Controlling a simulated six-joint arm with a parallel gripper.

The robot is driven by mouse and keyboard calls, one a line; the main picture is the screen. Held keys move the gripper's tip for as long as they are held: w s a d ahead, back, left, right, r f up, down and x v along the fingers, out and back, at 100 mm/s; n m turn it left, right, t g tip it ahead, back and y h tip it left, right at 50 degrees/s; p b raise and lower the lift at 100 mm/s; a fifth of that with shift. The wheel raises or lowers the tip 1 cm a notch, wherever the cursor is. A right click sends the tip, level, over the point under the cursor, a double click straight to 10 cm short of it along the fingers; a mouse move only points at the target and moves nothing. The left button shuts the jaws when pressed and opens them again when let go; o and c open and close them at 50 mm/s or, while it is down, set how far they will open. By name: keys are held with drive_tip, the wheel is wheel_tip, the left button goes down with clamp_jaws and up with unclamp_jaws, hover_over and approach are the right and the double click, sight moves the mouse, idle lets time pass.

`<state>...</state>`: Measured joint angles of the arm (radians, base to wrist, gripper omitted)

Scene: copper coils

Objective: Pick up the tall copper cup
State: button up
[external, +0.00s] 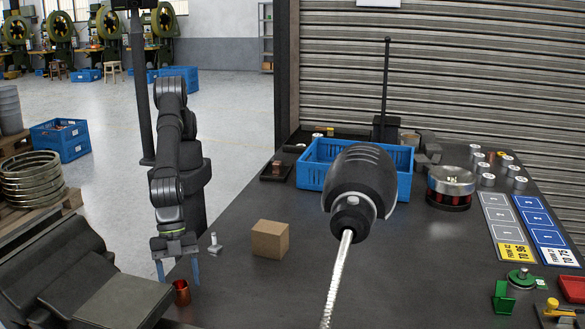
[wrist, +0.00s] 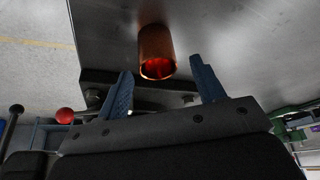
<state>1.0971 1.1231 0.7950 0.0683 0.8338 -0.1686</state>
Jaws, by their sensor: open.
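The tall copper cup (external: 182,292) stands on the dark table near its front left edge in the external view. In the wrist view the copper cup (wrist: 156,52) shows its open red-lit mouth, ahead of and roughly between the fingertips. My gripper (external: 178,278) hangs with its blue fingers pointing down, close to the cup and a little above it or behind it. The two blue fingers (wrist: 161,76) are spread wide in the wrist view, with nothing held between them. I cannot tell whether a finger touches the cup.
A cardboard box (external: 270,239) and a small metal part (external: 214,243) stand right of my gripper. A blue crate (external: 312,174) sits farther back. A large hanging tool (external: 358,180) blocks part of the external view. Bare table lies between the box and the numbered boards (external: 505,225).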

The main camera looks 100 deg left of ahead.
sight(183, 303)
drive_tip(key=x, duration=0.4)
drive_tip(key=shift+s+a+f, duration=0.15)
drive_tip(key=shift+a, duration=0.05)
drive_tip(key=c, duration=1.1)
drive_tip(key=shift+o, duration=0.2)
